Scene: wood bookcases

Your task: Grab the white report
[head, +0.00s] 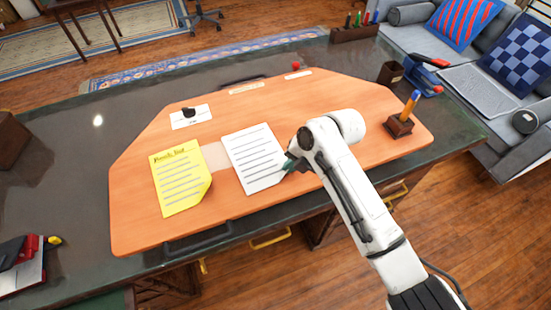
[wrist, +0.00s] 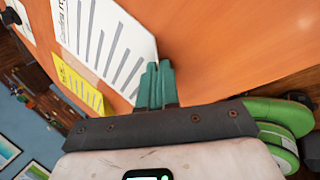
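The white report (head: 253,157), a sheet with dark printed lines, lies on the orange desk board right of a yellow note. It also shows in the wrist view (wrist: 105,45), partly cut off by the frame. My gripper (head: 289,163) is at the report's right edge, low over the board. In the wrist view, my gripper's two green fingers (wrist: 155,82) are side by side with almost no gap. They overlap the report's edge in that view and hide part of it. Whether paper is between them cannot be seen. The report looks flat.
The yellow note (head: 180,180) lies just left of the report. A small white card (head: 191,117) is behind it. A pen holder (head: 399,126) stands at the board's right.

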